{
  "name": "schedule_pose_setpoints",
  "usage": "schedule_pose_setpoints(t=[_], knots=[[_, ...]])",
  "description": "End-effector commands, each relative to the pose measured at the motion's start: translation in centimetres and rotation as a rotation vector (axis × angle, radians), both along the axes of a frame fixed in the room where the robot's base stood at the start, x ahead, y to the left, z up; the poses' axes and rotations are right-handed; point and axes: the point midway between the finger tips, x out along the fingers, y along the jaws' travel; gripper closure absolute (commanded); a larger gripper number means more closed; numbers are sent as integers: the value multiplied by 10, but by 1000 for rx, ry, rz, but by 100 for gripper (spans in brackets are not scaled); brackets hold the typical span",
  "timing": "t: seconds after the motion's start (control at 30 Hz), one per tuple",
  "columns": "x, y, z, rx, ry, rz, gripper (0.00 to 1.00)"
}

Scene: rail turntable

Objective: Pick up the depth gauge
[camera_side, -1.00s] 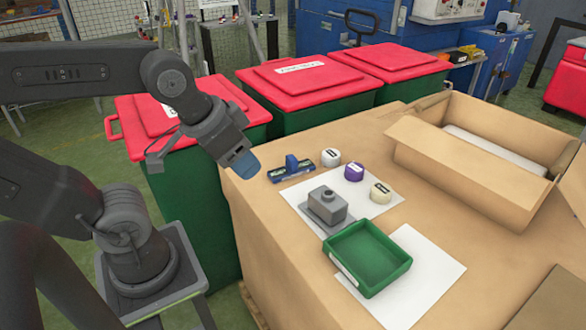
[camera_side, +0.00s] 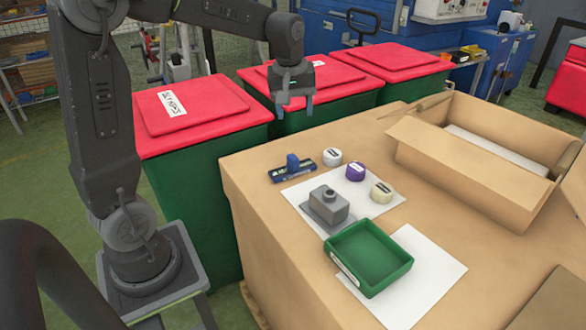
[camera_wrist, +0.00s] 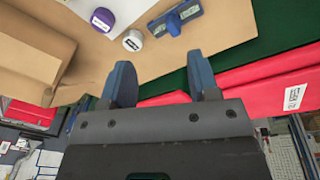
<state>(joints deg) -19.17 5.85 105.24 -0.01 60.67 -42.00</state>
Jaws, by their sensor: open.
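The depth gauge (camera_side: 291,169) is a dark blue bar with a raised blue block. It lies on the cardboard surface near the back left edge, beside a white sheet; it also shows at the top of the wrist view (camera_wrist: 176,18). My gripper (camera_side: 295,107) is open with its blue fingers pointing down, nothing between them. In the side view it appears above and behind the gauge, in front of the red bin lids. In the wrist view the fingers (camera_wrist: 161,80) are clear of the gauge.
A white round piece (camera_side: 332,157), a purple one (camera_side: 355,171) and a cream one (camera_side: 381,192) stand near the gauge. A grey block (camera_side: 327,206), a green tray (camera_side: 340,266) and an open carton (camera_side: 450,165) share the surface. Red-lidded bins (camera_side: 190,112) stand behind.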

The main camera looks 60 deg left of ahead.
Motion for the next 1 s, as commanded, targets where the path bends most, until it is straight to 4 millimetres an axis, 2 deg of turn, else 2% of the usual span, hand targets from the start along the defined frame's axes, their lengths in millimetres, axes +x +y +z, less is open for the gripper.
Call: schedule_pose_setpoints(t=[0.03, 0.1, 0.2, 0.3, 0.47, 0.8, 1.0], knots=[[13, 18, -14, -18, 30, 86, 45], [26, 39, -28, -38, 60, 196, 45], [39, 62, -47, -59, 94, 319, 45], [46, 77, -60, -71, 115, 397, 45], [49, 85, -73, -77, 127, 441, 45], [48, 84, -135, -78, 129, 438, 45], [49, 84, -152, -76, 123, 437, 45]])
